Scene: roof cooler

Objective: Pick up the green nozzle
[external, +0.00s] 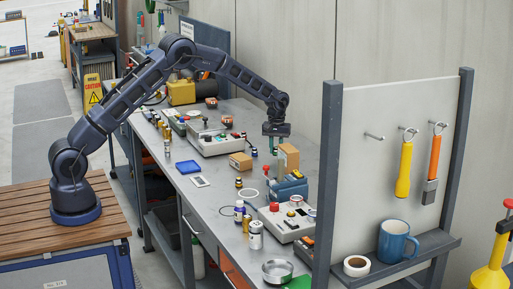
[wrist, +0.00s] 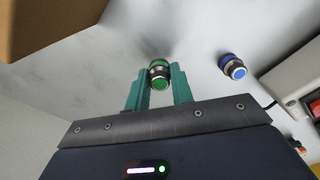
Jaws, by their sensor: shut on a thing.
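The green nozzle (wrist: 160,82) is a short cylinder with a green end face and a metal collar, between the teal fingers of my gripper (wrist: 160,74) in the wrist view. My gripper is shut on it. In the external view my gripper (external: 276,144) points down above the grey workbench (external: 225,215), beside a cardboard box. The nozzle is too small or hidden to make out there. I cannot tell whether it touches the bench.
A blue nozzle (wrist: 232,66) lies to the right in the wrist view. A cardboard box (external: 288,158) stands close beside my gripper, with another box (external: 240,161) to its left. Control boxes (external: 215,142) and bottles crowd the bench. A tool panel (external: 385,140) rises at the right.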

